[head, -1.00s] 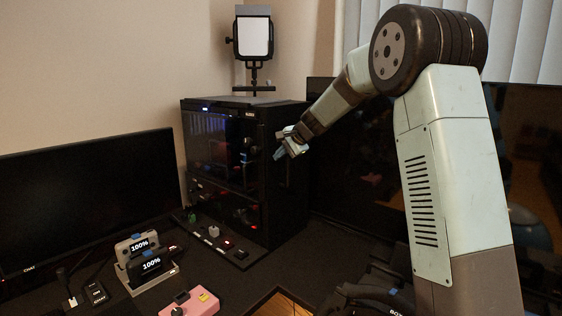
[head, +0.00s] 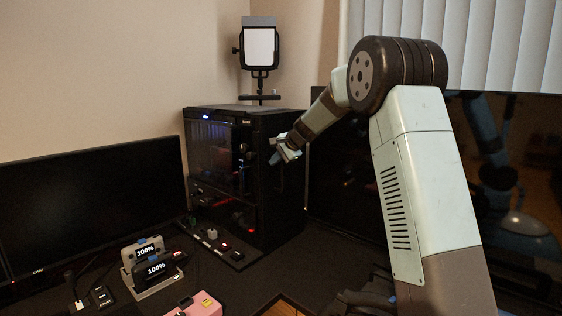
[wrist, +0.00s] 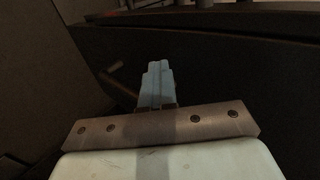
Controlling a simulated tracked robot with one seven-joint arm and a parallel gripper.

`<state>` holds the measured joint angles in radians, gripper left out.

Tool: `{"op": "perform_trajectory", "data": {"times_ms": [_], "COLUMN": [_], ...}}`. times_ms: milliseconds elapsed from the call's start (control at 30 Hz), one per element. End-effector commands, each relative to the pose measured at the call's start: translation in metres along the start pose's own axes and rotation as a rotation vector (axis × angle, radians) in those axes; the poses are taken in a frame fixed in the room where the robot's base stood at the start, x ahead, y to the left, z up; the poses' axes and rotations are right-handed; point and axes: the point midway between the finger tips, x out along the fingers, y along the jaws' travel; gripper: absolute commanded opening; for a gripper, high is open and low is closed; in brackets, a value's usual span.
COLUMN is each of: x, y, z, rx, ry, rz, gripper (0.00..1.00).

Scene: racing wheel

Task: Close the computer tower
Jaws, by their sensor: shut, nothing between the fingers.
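The black computer tower (head: 276,190) stands upright on the desk in the corner. Its dark glass panel (head: 214,152) faces left toward the monitor, with red lights and parts showing behind it. Whether the panel is fully closed I cannot tell. My gripper (head: 276,158) is at the tower's front right side, its fingers pointing left. It is shut and empty. In the wrist view the blue fingers (wrist: 157,84) are together, with a dark surface just beyond them. Whether they touch the tower I cannot tell.
A monitor (head: 95,200) stands at the left, and a dark screen (head: 345,170) stands right of the tower. A charging dock (head: 155,285), a power strip (head: 225,248) and a pink box (head: 193,306) lie in front. A light panel (head: 260,48) stands behind the tower.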

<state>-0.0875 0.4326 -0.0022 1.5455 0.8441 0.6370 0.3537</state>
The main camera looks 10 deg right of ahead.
Motion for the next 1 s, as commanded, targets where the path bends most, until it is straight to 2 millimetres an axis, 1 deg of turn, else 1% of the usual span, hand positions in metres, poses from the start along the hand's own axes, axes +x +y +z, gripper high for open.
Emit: {"op": "perform_trajectory", "data": {"times_ms": [33, 67, 267, 333, 500, 700, 800, 1000], "x": [0.001, -0.001, -0.018, -0.029, -0.065, -0.099, -0.111, -0.124], "y": [-0.006, -0.004, 0.014, 0.019, 0.019, 0.021, 0.021, 0.022], "z": [0.008, 0.008, 0.003, 0.002, 0.000, -0.001, -0.002, -0.001], "rx": [-0.006, -0.006, -0.005, -0.007, -0.009, -0.006, -0.005, -0.010], "ry": [-0.010, -0.010, -0.009, -0.008, -0.006, -0.006, -0.006, -0.006], "rz": [-0.009, -0.009, -0.005, -0.005, -0.004, -0.002, -0.002, 0.002], "gripper": [0.00, 0.00, 0.00, 0.00, 0.00, 0.00, 0.00, 0.00]}}
